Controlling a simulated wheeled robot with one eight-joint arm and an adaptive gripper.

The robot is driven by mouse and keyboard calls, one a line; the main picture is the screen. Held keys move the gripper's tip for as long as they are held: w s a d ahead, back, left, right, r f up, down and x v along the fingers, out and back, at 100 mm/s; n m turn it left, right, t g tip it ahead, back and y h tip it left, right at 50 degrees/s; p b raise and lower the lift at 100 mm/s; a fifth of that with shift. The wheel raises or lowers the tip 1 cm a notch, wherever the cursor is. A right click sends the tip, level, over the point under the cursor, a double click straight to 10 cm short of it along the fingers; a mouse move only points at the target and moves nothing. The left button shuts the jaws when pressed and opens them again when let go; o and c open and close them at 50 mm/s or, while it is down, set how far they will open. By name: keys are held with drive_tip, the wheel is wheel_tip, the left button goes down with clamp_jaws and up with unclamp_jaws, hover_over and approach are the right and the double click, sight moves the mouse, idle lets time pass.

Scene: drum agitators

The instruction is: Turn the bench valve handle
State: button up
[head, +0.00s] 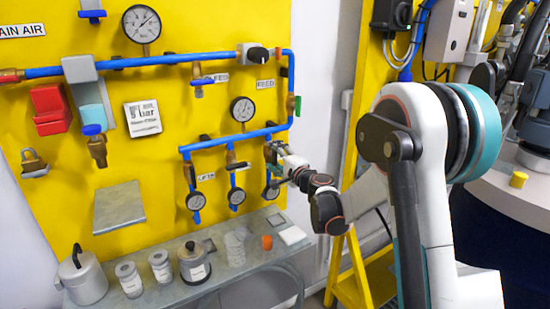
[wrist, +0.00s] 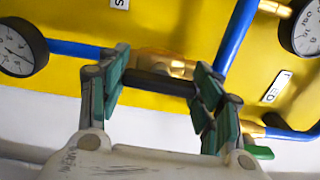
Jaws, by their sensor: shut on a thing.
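A black valve handle (wrist: 158,83) lies as a bar across the wrist view, in front of a brass valve body (wrist: 168,64) on the blue pipework. My gripper (wrist: 163,82) is shut on this handle, with one green-padded finger at each end of it. In the head view my gripper (head: 274,153) is at the rightmost of the short blue drop pipes on the yellow panel. It hides most of that valve there.
Pressure gauges (head: 272,192) hang close below the gripper. A green handle (head: 297,105) sits on the pipe above it. A grey bench (head: 160,296) below carries a kettle-like pot (head: 82,278), canisters (head: 129,280) and an orange cap (head: 267,242). A yellow step frame (head: 352,280) stands right.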

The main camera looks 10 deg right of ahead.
drive_tip(key=shift+n, duration=0.3)
drive_tip(key=o, duration=1.1)
drive_tip(key=v, duration=1.2)
